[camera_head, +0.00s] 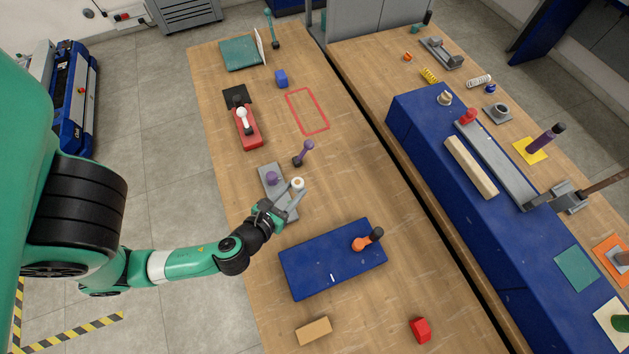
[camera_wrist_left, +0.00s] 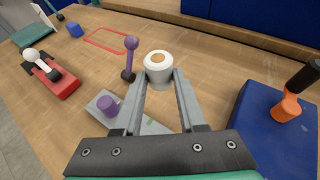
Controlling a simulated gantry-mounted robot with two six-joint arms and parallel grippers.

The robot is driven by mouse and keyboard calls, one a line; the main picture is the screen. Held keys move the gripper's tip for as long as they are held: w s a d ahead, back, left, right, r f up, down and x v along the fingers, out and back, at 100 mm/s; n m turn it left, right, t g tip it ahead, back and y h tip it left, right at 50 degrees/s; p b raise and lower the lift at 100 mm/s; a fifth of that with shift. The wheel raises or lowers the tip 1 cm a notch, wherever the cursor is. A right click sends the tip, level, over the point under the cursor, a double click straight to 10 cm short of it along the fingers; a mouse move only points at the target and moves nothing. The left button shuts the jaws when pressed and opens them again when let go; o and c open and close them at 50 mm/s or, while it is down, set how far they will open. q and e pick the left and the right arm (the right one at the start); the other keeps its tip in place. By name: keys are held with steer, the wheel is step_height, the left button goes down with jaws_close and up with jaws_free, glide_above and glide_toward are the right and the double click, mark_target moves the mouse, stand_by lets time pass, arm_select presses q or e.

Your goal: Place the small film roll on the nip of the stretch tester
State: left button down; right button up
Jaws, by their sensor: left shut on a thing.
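My left gripper (camera_head: 292,190) is shut on a small white roll with a tan core (camera_head: 297,183), which looks like the small film roll. In the left wrist view the roll (camera_wrist_left: 159,64) sits upright between the fingertips (camera_wrist_left: 160,82), its round end facing up. It is held above the table, beside a grey plate (camera_head: 264,170) bearing a short purple cylinder (camera_head: 272,179). The plate (camera_wrist_left: 93,104) and purple cylinder (camera_wrist_left: 107,104) show left of the fingers in the wrist view. I cannot tell for certain which fixture is the stretch tester or where its nip is. My right gripper is out of view.
A purple-handled piece with a dark foot (camera_head: 304,152) stands just beyond the roll. A red device with a white knob (camera_head: 248,135) is farther left. A blue slab (camera_head: 315,275) with an orange-and-black piece (camera_head: 366,241) is nearer. A red outline (camera_head: 307,111) encloses clear table.

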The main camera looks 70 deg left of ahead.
arm_select(q)
steer(key=s, duration=0.1)
steer(key=b, duration=0.3)
glide_above(313, 176)
steer(key=f, duration=0.9)
steer(key=shift+s+d+f, duration=0.3)
steer(key=f+b, duration=0.3)
steer(key=f, duration=0.1)
steer(key=shift+w+a+f, duration=0.1)
steer(key=shift+w+a, duration=0.2)
steer(key=shift+c, duration=2.4)
jaws_free()
steer(key=shift+s, duration=0.1)
